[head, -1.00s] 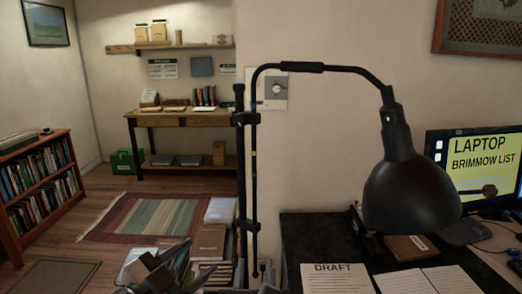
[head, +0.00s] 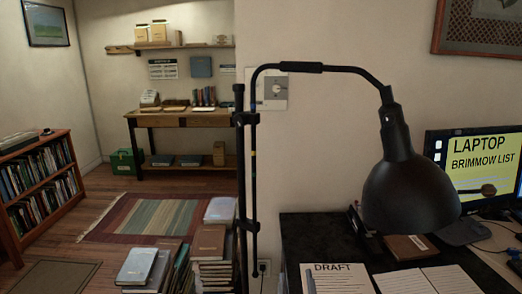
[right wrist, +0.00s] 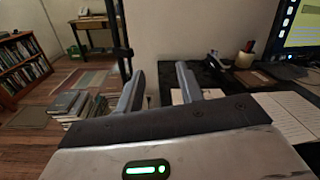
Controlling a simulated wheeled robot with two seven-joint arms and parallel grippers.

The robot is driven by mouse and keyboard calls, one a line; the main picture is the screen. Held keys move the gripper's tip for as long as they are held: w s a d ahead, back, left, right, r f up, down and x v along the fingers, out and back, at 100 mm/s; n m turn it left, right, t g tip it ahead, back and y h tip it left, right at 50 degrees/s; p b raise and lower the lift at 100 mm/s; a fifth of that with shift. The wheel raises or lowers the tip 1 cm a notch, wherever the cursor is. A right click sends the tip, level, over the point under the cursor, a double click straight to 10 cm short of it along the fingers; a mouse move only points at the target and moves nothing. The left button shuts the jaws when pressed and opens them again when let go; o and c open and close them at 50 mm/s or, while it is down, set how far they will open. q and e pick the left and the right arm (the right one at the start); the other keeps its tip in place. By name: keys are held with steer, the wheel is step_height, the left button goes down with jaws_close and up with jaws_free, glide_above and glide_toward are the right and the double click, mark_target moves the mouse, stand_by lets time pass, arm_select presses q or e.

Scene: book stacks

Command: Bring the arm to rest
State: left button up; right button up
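My right gripper (right wrist: 160,82) shows in the right wrist view with its two grey fingers apart and nothing between them. Past the fingers are a wall and the edge of a dark desk. I cannot make out this gripper in the head view. My left gripper is in neither current view. Stacks of books (head: 208,241) stand on the floor at the bottom of the head view, and they show left of the fingers in the right wrist view (right wrist: 75,103).
A black lamp (head: 408,190) hangs over the dark desk (head: 305,228), with a monitor (head: 480,165) at right. A low bookcase (head: 40,190) stands at left, a wooden table (head: 180,117) at the back. The striped rug (head: 150,217) is mostly clear.

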steer(key=d+f+n+h, duration=0.1)
steer(key=d+f+n, duration=0.2)
steer(key=d, duration=0.8)
step_height(320, 180, down, 6)
steer(key=s+d+m+g, duration=0.2)
steer(key=m, duration=0.4)
steer(key=s+d+f+m+g+y, duration=0.25)
steer(key=s+f+m, duration=0.55)
steer(key=m, duration=0.6)
steer(key=s+d+f+m+g+y, duration=0.2)
steer(key=s+d+f+m+g, duration=0.25)
steer(key=s+m, duration=0.7)
steer(key=w+a+m+t, duration=0.1)
steer(key=a+m, duration=0.6)
steer(key=a, duration=0.4)
steer(key=shift+w+a, duration=0.15)
steer(key=shift+w, duration=0.25)
